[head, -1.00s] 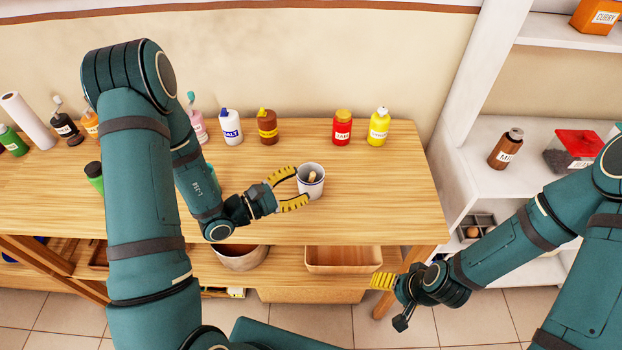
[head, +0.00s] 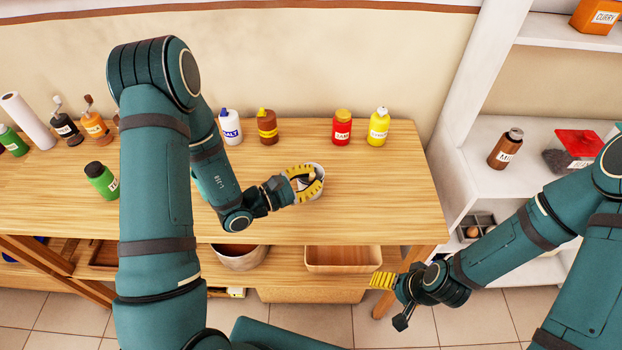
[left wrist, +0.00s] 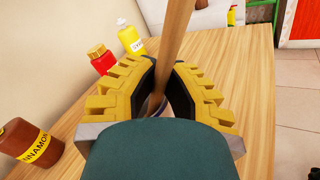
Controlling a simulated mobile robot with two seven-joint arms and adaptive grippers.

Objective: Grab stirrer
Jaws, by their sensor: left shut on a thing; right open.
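The stirrer is a wooden stick. In the left wrist view the stirrer (left wrist: 177,38) rises between the yellow-padded fingers of my left gripper (left wrist: 163,88), which is shut on it. In the head view my left gripper (head: 306,180) is over the mouth of the white cup (head: 319,192) on the table; the stirrer is mostly hidden there by the fingers. The cup is largely covered by the gripper, and I cannot tell whether the stirrer's lower end is in it. My right gripper (head: 392,298) is open and empty, in front of the table's right front edge.
A red jar (head: 342,127) and a yellow bottle (head: 378,126) stand at the back of the table. A brown cinnamon bottle (head: 267,127) and a salt bottle (head: 230,126) stand left of them. The table's right part is clear. White shelves (head: 530,160) stand to the right.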

